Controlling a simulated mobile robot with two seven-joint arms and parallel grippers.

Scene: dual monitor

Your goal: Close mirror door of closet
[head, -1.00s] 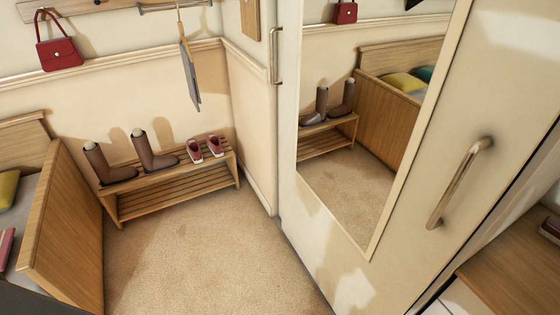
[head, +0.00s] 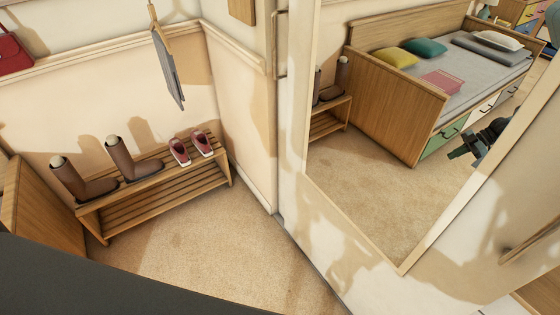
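The mirror door (head: 330,245) of the closet fills the right half of the head view. It is cream with a tall wood-framed mirror (head: 400,185). Its long bar handle (head: 532,240) shows at the right edge, partly cut off. How far the door stands open cannot be told. The mirror reflects the bed, the boots and a dark gripper-like part at its right side. Neither gripper shows directly in the view.
A wooden shoe rack (head: 165,195) with brown boots (head: 120,160) and red shoes (head: 192,148) stands against the wall at left. Carpet (head: 225,255) between rack and door is clear. A wooden bed end (head: 35,200) is at far left. Another handle (head: 280,42) is left of the mirror.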

